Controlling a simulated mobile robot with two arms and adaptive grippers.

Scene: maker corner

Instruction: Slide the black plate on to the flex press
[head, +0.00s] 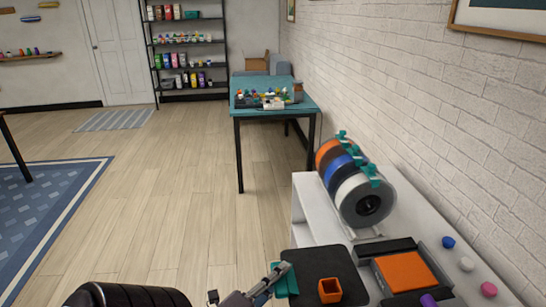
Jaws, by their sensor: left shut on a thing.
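The black plate (347,263) is flat and dark, at the bottom centre of the head view, with a teal tab (288,278) on its left edge. A small open orange square box (329,291) stands upright on it. My left gripper (274,281) comes in from the lower left and is shut on the plate at the teal tab. Just right of the plate is a device with an orange top (404,271) and black bars, which looks like the flex press. I cannot tell whether the plate touches it. My right gripper is out of view.
A white bench (309,206) runs along the brick wall. A rack of filament spools (355,180) stands behind the plate.

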